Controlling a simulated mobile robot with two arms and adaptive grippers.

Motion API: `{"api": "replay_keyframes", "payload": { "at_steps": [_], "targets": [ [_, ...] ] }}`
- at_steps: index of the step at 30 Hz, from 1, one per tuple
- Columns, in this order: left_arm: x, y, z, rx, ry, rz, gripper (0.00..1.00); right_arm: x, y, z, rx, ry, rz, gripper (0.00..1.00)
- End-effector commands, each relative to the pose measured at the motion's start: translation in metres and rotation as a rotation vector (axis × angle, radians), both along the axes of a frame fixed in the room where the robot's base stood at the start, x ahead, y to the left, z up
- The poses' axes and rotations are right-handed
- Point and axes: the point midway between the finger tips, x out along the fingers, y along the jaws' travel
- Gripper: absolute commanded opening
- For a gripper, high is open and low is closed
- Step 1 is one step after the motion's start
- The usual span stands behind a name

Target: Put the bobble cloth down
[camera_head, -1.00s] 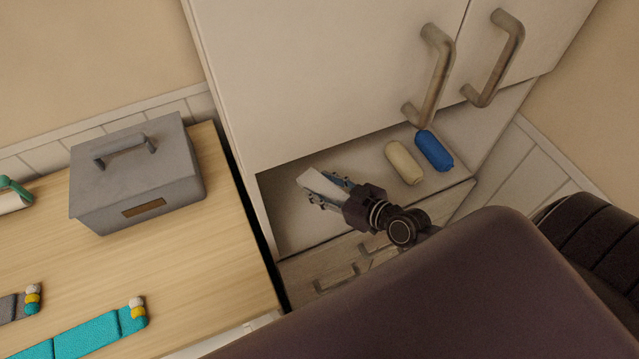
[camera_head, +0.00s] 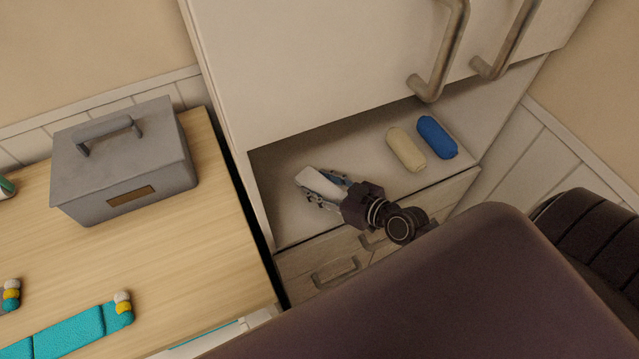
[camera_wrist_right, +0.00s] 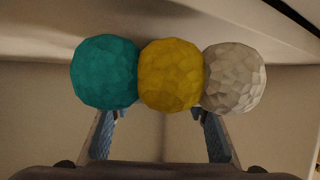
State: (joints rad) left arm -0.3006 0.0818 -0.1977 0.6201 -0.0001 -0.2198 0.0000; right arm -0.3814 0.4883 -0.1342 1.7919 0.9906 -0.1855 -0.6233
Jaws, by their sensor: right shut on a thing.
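My right gripper (camera_head: 328,192) is inside the open compartment of the white cabinet and shut on the bobble cloth (camera_head: 318,182). In the head view, only a pale piece of the cloth shows between the fingers. In the right wrist view, the bobble cloth (camera_wrist_right: 170,76) shows a teal, a yellow and a whitish faceted bobble in a row, in front of the fingers (camera_wrist_right: 162,130). I cannot tell whether the cloth touches the compartment floor (camera_head: 285,215). My left gripper is not in view.
A cream roll (camera_head: 405,149) and a blue roll (camera_head: 437,138) lie at the compartment's right. Cabinet doors with handles (camera_head: 440,60) hang above; drawers (camera_head: 335,272) are below. A grey box (camera_head: 125,165) and a teal cloth with bobbles (camera_head: 70,335) are on the wooden top.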

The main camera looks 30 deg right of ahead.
Motion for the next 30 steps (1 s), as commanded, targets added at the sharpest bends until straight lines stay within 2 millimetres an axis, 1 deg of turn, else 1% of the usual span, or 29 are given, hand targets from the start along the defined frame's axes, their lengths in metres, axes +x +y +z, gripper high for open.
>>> {"api": "replay_keyframes", "payload": {
  "at_steps": [16,17,21,22,30],
  "targets": [
    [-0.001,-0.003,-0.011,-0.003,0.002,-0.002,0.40,0.000,0.000,-0.011,-0.001,-0.002,0.001,0.14],
    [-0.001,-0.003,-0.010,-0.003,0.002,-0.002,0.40,0.000,0.000,-0.010,-0.001,-0.002,0.001,0.46],
    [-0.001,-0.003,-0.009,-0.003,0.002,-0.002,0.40,0.000,0.000,-0.010,-0.002,-0.001,0.001,0.61],
    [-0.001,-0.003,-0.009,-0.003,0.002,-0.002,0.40,0.000,0.000,-0.010,-0.001,0.000,0.000,0.63],
    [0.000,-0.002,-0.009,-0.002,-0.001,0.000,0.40,-0.001,0.000,-0.011,-0.001,0.001,0.000,0.63]
  ]
}}
